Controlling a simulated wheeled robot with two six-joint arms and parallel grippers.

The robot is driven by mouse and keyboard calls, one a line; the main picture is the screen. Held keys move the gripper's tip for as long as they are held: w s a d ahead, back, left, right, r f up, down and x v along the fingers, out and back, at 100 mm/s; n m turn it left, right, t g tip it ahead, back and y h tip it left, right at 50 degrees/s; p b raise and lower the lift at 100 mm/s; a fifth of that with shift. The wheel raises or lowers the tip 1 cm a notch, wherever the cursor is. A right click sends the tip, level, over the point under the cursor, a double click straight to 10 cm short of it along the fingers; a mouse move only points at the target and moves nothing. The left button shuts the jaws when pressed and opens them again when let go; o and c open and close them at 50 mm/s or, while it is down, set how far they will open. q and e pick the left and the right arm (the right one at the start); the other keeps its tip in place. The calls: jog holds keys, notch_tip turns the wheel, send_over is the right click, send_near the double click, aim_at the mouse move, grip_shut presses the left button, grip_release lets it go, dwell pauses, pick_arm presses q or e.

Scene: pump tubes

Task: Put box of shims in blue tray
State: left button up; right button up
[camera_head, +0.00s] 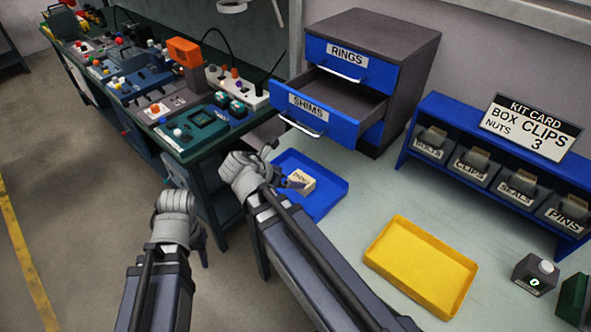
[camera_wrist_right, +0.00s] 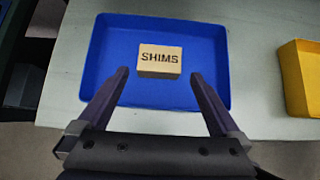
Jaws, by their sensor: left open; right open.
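The box of shims (camera_wrist_right: 160,59) is a small tan box with the word SHIMS on its top. It lies inside the blue tray (camera_wrist_right: 213,85), on the tray floor. In the head view the box (camera_head: 301,181) also shows in the blue tray (camera_head: 330,197), partly behind my right gripper. My right gripper (camera_wrist_right: 158,80) is open and empty, its two fingers pointing at the near side of the box, apart from it. My left gripper (camera_head: 176,196) hangs to the left, off the table, and is open with nothing seen in it.
The SHIMS drawer (camera_head: 330,108) of the cabinet stands pulled out above the blue tray. A yellow tray (camera_head: 421,266) lies to the right, empty. A blue rack (camera_head: 490,165) of labelled bins and a kit card (camera_head: 530,128) stand at the back right. A cluttered bench (camera_head: 150,85) is at left.

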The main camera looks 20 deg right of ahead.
jog(key=shift+p+v, duration=0.65)
jog(key=shift+v, duration=0.8)
pick_arm(q)
notch_tip(320, 180, up, 2)
jog(key=shift+r, duration=0.1)
pick_arm(e)
jog(key=s+a+f+m+g+y, duration=0.1)
jog(key=s+a+f+m+y, duration=0.2)
jog(key=s+a+m, duration=0.2)
jog(key=s+a+f+m+g+y, duration=0.2)
jog(key=s+a+f+m+y, duration=0.1)
jog(key=a+m, duration=0.8)
jog(key=s+m+y, duration=0.1)
jog(key=s+m, duration=0.1)
jog(key=shift+a+m+g, duration=0.3)
jog(key=shift+m, duration=0.1)
jog(key=shift+s+f, duration=0.1)
